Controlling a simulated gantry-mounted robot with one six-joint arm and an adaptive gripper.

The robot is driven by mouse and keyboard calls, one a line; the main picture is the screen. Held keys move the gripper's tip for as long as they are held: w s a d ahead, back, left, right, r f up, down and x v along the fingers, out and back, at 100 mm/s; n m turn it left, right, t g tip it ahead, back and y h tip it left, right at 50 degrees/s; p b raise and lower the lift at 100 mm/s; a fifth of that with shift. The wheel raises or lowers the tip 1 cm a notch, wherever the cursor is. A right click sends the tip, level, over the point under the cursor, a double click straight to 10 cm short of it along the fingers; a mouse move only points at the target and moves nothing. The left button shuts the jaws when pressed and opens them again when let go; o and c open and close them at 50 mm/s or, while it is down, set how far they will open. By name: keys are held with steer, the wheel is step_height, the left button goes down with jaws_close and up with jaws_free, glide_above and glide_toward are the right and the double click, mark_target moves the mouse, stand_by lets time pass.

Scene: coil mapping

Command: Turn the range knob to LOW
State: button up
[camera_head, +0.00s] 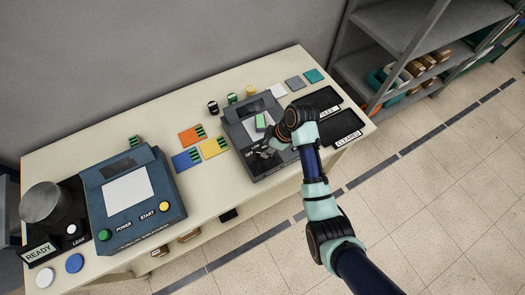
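My gripper (266,150) is over this front panel, low and close to the lettering. The range knob cannot be made out; my gripper and wrist cover that part of the panel. The gripper is too small and dark here to tell whether its fingers are open, shut or touching the knob.
A blue-grey unit (110,231) with POWER and START buttons stands on the left of the bench (215,202). Dark trays, one marked CLEARED (343,128), sit right of my wrist.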

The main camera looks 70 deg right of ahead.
steer(key=x, duration=0.4)
steer(key=shift+f+b, duration=0.25)
steer(key=shift+b, duration=0.1)
jaws_close()
